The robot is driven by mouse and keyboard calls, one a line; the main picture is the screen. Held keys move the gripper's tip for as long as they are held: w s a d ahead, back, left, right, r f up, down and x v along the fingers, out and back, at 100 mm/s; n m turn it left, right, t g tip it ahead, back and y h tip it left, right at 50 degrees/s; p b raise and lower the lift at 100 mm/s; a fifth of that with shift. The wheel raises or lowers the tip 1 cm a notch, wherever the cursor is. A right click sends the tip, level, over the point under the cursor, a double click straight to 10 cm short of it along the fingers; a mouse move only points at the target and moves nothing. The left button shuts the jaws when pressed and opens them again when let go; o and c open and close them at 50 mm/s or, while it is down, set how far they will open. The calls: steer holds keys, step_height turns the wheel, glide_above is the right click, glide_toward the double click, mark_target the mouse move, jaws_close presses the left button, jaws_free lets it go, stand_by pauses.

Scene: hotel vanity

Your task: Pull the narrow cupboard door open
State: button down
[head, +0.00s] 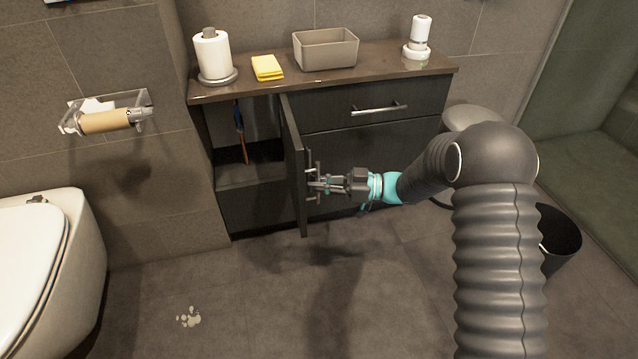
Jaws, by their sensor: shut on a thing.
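The narrow cupboard door (293,165) stands swung wide open at the left part of the dark vanity, sticking out towards the room, hinged on its right side. Its inner face is turned to the left. My gripper (316,182) is on the right of the door, at its outer face, shut on the door's handle (314,170). Most of the handle is hidden by the fingers. The open compartment (240,150) shows to the left of the door, with a thin blue and orange item hanging inside.
On the vanity top (380,71) stand a paper roll (212,55), a yellow cloth (267,67), a beige bin (326,50) and a white dispenser (420,32). A toilet (50,260) is at left, a black bin (560,238) at right. Floor before the vanity is clear, except a pale spill (188,317).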

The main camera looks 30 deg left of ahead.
steer(key=c, duration=1.2)
jaws_free()
steer(key=shift+w, duration=0.1)
steer(key=v, duration=1.2)
steer(key=shift+r, duration=0.1)
